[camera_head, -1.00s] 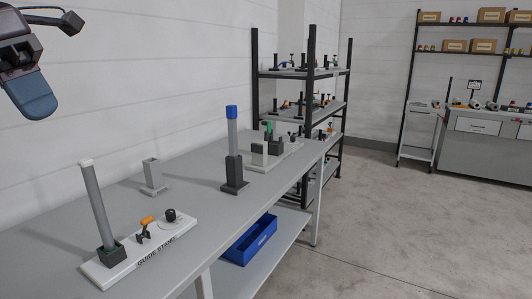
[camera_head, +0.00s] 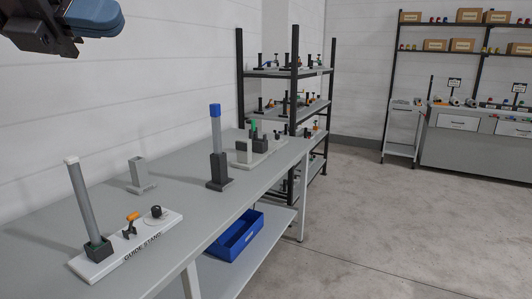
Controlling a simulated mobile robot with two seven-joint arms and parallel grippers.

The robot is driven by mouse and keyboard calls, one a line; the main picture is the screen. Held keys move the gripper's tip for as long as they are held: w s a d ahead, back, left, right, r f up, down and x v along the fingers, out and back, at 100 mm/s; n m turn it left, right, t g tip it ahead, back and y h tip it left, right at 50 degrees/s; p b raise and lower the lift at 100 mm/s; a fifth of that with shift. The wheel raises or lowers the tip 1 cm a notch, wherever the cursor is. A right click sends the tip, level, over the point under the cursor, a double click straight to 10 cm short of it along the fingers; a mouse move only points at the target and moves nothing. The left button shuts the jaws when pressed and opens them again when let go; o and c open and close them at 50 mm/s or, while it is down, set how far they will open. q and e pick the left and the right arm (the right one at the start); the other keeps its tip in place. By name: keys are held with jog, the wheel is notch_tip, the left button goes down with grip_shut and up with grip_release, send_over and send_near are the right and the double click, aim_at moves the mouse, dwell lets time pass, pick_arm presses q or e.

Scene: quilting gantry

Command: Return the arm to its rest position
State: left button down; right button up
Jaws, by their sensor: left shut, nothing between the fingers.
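My left gripper (camera_head: 98,18) shows at the top left of the head view, raised high above the table and apart from everything on it. Its blue-grey fingers are together with nothing between them. The upper part of the arm is cut off by the picture edge. My right gripper is out of the picture. Below, a white guide stand (camera_head: 150,240) lies on the grey table (camera_head: 180,196). A grey rod with a pale top (camera_head: 78,200) stands tilted in the stand's dark socket.
A blue-capped post (camera_head: 217,150) and a small grey holder (camera_head: 141,174) stand on the table. A blue bin (camera_head: 238,238) sits on the lower shelf. A black rack (camera_head: 295,110) stands behind the table. The floor at right is clear.

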pick_arm(q)
jog(key=w+a+f+n+t+h, duration=0.2)
jog(key=w+f+n+t+h, duration=0.2)
jog(key=w+f+n+t, duration=0.95)
jog(key=s+a+f+n+t+y, duration=0.1)
jog(key=a+f+n+y, duration=0.2)
jog(key=f+n+y, duration=0.9)
jog(key=s+a+f+n+t+y, duration=0.1)
jog(key=a+f+n+t+y, duration=0.15)
jog(key=f+n, duration=1.15)
jog(key=s+a+f+n+g+y, duration=0.1)
jog(key=s+f+n+g+y, duration=0.2)
jog(key=s+f, duration=2.5)
notch_tip(320, 180, down, 4)
jog(key=g+y, duration=0.2)
jog(key=g, duration=0.3)
jog(key=shift+s+n, duration=0.15)
jog(key=shift+n, duration=0.2)
